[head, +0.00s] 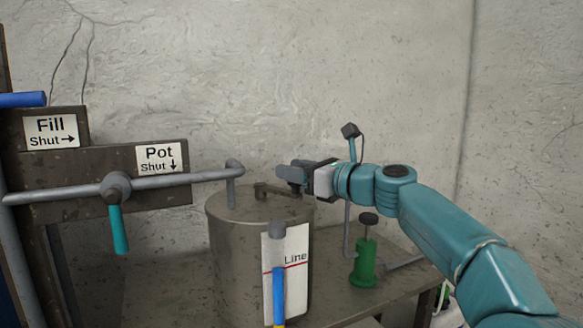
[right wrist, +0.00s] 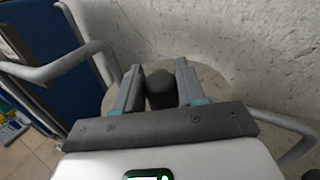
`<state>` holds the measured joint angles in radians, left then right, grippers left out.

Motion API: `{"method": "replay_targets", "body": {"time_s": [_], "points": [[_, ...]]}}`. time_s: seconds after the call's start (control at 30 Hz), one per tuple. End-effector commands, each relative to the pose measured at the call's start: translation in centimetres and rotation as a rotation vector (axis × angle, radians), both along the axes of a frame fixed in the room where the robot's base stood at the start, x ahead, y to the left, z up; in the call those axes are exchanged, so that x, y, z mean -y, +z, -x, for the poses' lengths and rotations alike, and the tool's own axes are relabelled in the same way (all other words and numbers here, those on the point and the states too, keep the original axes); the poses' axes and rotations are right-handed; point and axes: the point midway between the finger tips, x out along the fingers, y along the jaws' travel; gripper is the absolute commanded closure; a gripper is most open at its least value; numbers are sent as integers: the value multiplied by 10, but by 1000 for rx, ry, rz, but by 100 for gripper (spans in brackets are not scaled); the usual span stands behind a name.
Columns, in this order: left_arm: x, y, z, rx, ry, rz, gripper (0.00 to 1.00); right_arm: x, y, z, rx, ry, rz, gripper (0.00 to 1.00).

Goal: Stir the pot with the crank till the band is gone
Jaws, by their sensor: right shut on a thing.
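The pot (head: 228,250) is a grey metal drum standing on a bench in the head view. The crank (head: 272,190) is a short flat arm on its lid. My right gripper (head: 291,176) is over the right side of the lid, shut on the crank's dark knob. In the right wrist view the knob (right wrist: 160,88) sits between the two fingers. A gauge tube (head: 279,287) on the pot's front shows blue above yellow, before a white plate marked "Line" (head: 299,246). The tube's foot is cut off by the frame edge. My left gripper is not in view.
A "Fill" sign (head: 50,131) is further left. A green hand pump (head: 364,264) stands right of the pot.

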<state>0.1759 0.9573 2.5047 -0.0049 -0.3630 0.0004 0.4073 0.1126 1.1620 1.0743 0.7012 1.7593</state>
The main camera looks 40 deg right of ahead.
Motion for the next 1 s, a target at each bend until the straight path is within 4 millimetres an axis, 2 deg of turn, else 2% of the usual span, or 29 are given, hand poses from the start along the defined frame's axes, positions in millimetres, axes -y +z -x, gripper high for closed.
{"method": "replay_targets", "body": {"time_s": [0.6,0.63,0.7,1.0], "points": [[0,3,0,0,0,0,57,7,-2,-1,-3,-4,1,100],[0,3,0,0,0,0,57,7,-2,-1,-3,-4,1,58],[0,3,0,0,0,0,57,6,-2,-1,-3,-4,1,42],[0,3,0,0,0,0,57,6,-1,1,-1,-2,0,42]]}}
